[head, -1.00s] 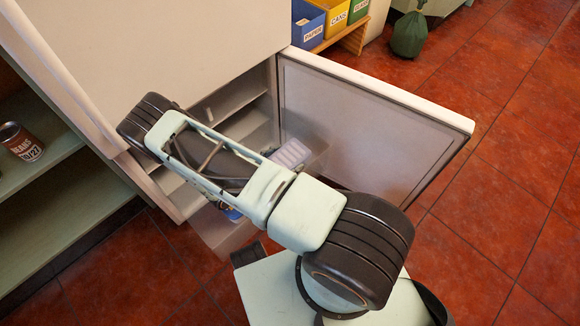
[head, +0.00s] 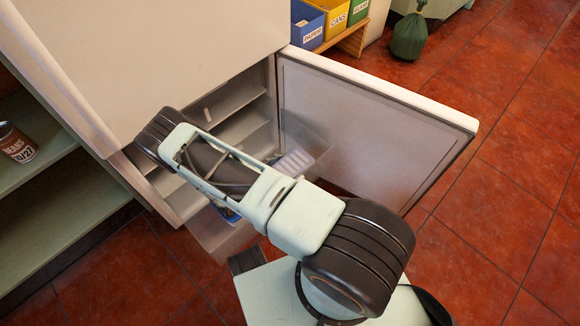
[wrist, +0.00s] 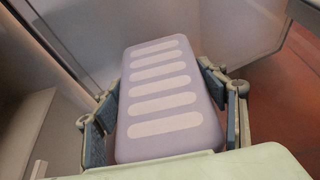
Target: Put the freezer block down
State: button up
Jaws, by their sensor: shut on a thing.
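The freezer block (wrist: 165,92) is a pale lavender slab with several white stripes. In the wrist view my gripper (wrist: 166,112) is shut on its two long sides. The head view shows the block (head: 293,163) beyond my arm, at the open freezer compartment, in front of the door. My arm hides most of my gripper there. A see-through drawer (head: 222,238) is pulled out below, with something blue (head: 228,214) partly visible in it. I cannot tell whether the block touches the drawer.
The freezer door (head: 375,135) stands wide open to the right. Shelves with a beans can (head: 17,143) are at the left. Paper (head: 307,25) and cans (head: 336,18) bins and a green sack (head: 409,38) stand at the back. Red tiled floor is free on the right.

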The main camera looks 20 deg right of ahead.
jog(key=shift+f+b, duration=0.3)
jog(key=shift+f, duration=0.05)
jog(key=o, duration=1.2)
jog(key=shift+o, duration=0.2)
jog(key=shift+r+p, duration=0.55)
jog(key=shift+p, duration=0.05)
jog(key=p+v, duration=0.2)
jog(key=v, duration=1)
jog(key=shift+p, duration=0.4)
